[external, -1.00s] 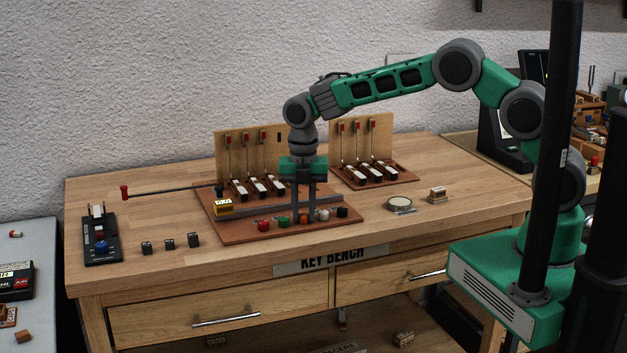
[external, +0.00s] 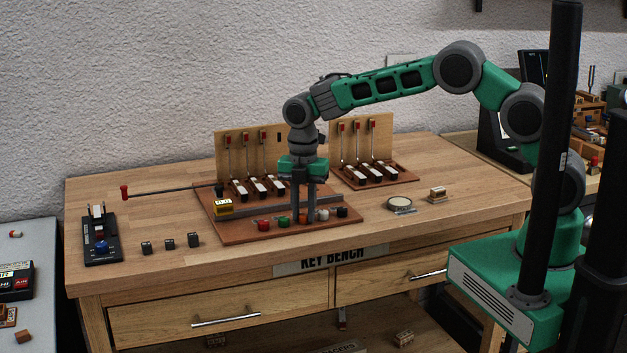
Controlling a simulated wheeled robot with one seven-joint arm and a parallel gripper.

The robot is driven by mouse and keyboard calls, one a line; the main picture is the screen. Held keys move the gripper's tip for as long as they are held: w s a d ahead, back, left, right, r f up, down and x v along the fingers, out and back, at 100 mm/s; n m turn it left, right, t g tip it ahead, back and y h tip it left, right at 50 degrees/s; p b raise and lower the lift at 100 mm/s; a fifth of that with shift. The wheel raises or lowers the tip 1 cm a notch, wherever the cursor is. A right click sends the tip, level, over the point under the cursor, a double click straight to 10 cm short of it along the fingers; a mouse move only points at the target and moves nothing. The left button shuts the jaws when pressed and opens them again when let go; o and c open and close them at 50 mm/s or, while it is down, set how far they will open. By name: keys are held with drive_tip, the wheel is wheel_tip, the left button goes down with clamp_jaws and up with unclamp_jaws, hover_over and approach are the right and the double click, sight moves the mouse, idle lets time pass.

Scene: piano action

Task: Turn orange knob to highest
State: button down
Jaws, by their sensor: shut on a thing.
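The orange knob (external: 305,219) is in a row of coloured knobs along the front of the brown board on the bench. My gripper (external: 304,210) points straight down over it, with its two fingers shut on the knob. The fingers hide much of the knob, and I cannot read its pointer or any scale marks.
A red knob (external: 264,223) and a green knob (external: 284,222) sit to the left; a white knob (external: 323,214) and a black knob (external: 342,212) sit close on the right. A grey rail (external: 250,209) runs behind them.

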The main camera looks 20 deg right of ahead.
drive_tip(key=m, duration=0.4)
drive_tip(key=shift+b, duration=0.4)
drive_tip(key=m, duration=0.8)
drive_tip(key=shift+r+m+b, duration=0.1)
drive_tip(key=shift+m+b, duration=0.2)
drive_tip(key=shift+b, duration=0.1)
drive_tip(key=m, duration=0.3)
drive_tip(key=shift+m, duration=0.4)
drive_tip(key=m, duration=1.2)
drive_tip(key=shift+m, duration=0.3)
drive_tip(key=shift+m+b, duration=0.3)
drive_tip(key=shift+m, duration=1.6)
